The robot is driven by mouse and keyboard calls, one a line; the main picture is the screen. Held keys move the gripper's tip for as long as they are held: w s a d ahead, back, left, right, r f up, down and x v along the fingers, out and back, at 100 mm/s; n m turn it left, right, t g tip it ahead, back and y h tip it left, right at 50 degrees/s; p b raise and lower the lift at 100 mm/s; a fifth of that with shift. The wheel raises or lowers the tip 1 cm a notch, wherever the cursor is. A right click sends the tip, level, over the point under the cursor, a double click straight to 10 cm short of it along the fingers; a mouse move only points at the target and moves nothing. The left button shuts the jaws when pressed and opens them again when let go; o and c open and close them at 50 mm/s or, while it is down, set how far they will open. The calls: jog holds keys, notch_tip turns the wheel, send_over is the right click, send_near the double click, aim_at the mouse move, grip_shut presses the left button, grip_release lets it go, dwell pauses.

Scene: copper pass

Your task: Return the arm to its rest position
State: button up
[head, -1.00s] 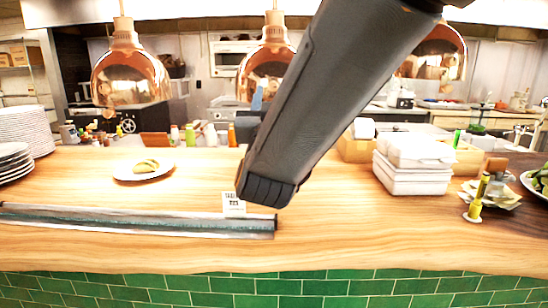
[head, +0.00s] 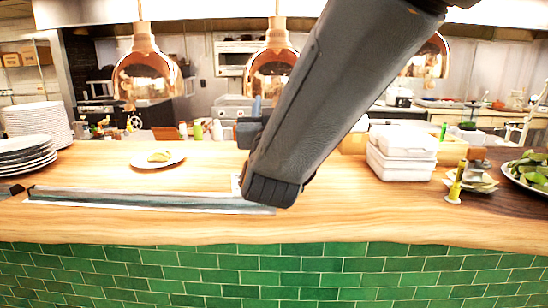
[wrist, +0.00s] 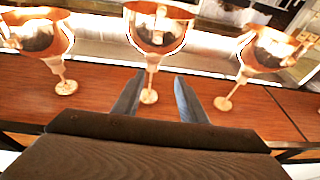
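My arm (head: 335,95) crosses the head view from the top right down to the middle, bent at a dark joint. My gripper shows only in part behind it in the head view, as a bluish finger (head: 257,106) pointing up. In the wrist view my gripper (wrist: 158,82) has its two fingers apart. No object is held between them. A copper lamp stem shows beyond the gap. The wrist picture shows the lamps upside down.
Copper lamps (head: 147,77) hang over the wooden counter (head: 130,225). On it stand plate stacks (head: 38,124), a plate with food (head: 158,159), white containers (head: 402,152), a yellow bottle (head: 456,182) and a plate of greens (head: 530,172). Green tiles (head: 200,275) face the counter front.

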jog(key=d+f+n+g+y, duration=0.1)
jog(key=d+f+g, duration=0.3)
jog(key=f, duration=0.6)
jog(key=d+f+g+y, duration=0.1)
jog(key=d+f+g, duration=0.35)
jog(key=f, duration=0.45)
jog(key=s+d+f+m+g+h, duration=0.1)
jog(key=s+d+f+g, duration=0.5)
jog(key=s, duration=0.3)
jog(key=s+d+f+g+h, duration=0.1)
jog(key=s+d+f+g, duration=0.35)
jog(key=s+f, duration=0.45)
jog(key=s+d+f+g+b, duration=0.1)
jog(key=s+f+g+b, duration=0.1)
jog(key=s+f+b, duration=0.3)
notch_tip(320, 180, down, 3)
jog(key=b, duration=0.3)
jog(key=shift+d+f, duration=0.1)
jog(key=shift+c, duration=0.7)
jog(key=shift+s, duration=0.2)
jog(key=shift+c, duration=0.2)
